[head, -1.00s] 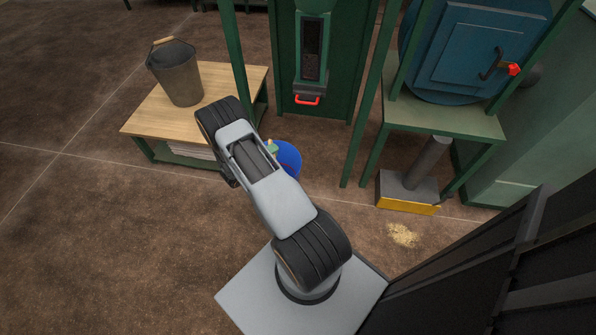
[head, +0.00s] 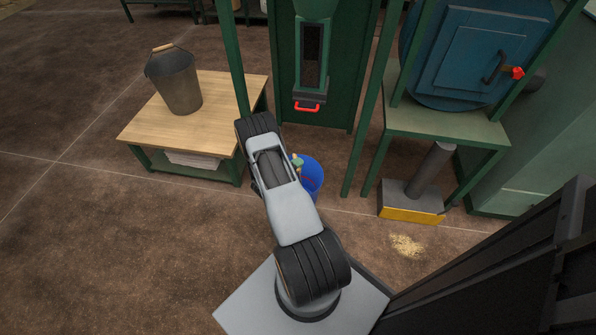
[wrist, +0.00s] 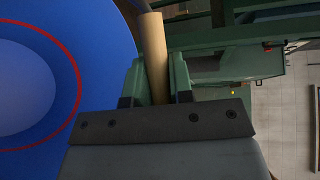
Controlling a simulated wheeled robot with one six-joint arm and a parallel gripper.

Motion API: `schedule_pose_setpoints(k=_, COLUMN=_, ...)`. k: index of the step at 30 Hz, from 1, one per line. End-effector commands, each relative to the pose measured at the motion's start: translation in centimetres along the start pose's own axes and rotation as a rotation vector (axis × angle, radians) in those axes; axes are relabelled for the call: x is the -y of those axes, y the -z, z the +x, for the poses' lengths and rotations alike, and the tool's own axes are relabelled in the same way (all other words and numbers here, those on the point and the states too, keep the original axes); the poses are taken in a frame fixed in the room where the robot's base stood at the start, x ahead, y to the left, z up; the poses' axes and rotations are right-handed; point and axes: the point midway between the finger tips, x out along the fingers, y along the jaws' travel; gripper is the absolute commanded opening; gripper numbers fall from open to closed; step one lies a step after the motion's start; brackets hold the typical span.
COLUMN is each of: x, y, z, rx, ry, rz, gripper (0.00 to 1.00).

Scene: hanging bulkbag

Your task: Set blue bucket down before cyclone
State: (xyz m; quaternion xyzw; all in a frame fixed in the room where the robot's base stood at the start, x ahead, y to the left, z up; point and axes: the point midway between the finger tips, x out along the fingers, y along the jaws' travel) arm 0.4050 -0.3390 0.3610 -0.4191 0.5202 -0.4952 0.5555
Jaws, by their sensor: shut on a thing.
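The blue bucket (head: 312,176) shows in the head view just right of my forearm, which hides part of it. My gripper (head: 297,162) is at the bucket's upper edge. In the wrist view my gripper (wrist: 153,82) is shut on the bucket's wooden handle grip (wrist: 153,50). The wrist view also shows the bucket's blue inside (wrist: 95,65) with a red ring, at the left. The bucket looks empty in the part I see. The cyclone is probably the blue round vessel with a door (head: 480,60), on a green stand (head: 445,125) at the upper right.
A grey bucket (head: 175,85) stands on a wooden-topped table (head: 160,125) at the left. A grey and yellow floor unit (head: 412,205) sits under the green stand, with a pale spill (head: 406,245) before it. Green posts stand behind my gripper. Floor at the lower left is clear.

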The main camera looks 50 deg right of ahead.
Motion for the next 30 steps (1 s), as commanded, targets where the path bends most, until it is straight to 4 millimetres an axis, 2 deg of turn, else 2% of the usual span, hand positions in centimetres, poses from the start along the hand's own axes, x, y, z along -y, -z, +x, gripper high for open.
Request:
schedule_pose_setpoints(k=6, x=-2.9, y=0.5, z=0.7, rx=-0.001, ry=0.002, rz=0.000, gripper=0.00)
schedule_pose_setpoints(k=20, x=-3.5, y=0.5, z=0.8, rx=0.000, ry=0.002, rz=0.001, gripper=0.00)
schedule_pose_setpoints(k=21, x=-3.5, y=0.5, z=0.8, rx=-0.001, ry=0.000, rz=-0.001, gripper=0.25)
schedule_pose_setpoints(k=28, x=-3.5, y=0.5, z=0.8, rx=-0.001, ry=0.000, rz=-0.001, gripper=0.46)
schedule_pose_setpoints(k=30, x=-3.5, y=0.5, z=0.8, rx=-0.001, ry=0.000, rz=-0.001, gripper=0.46)
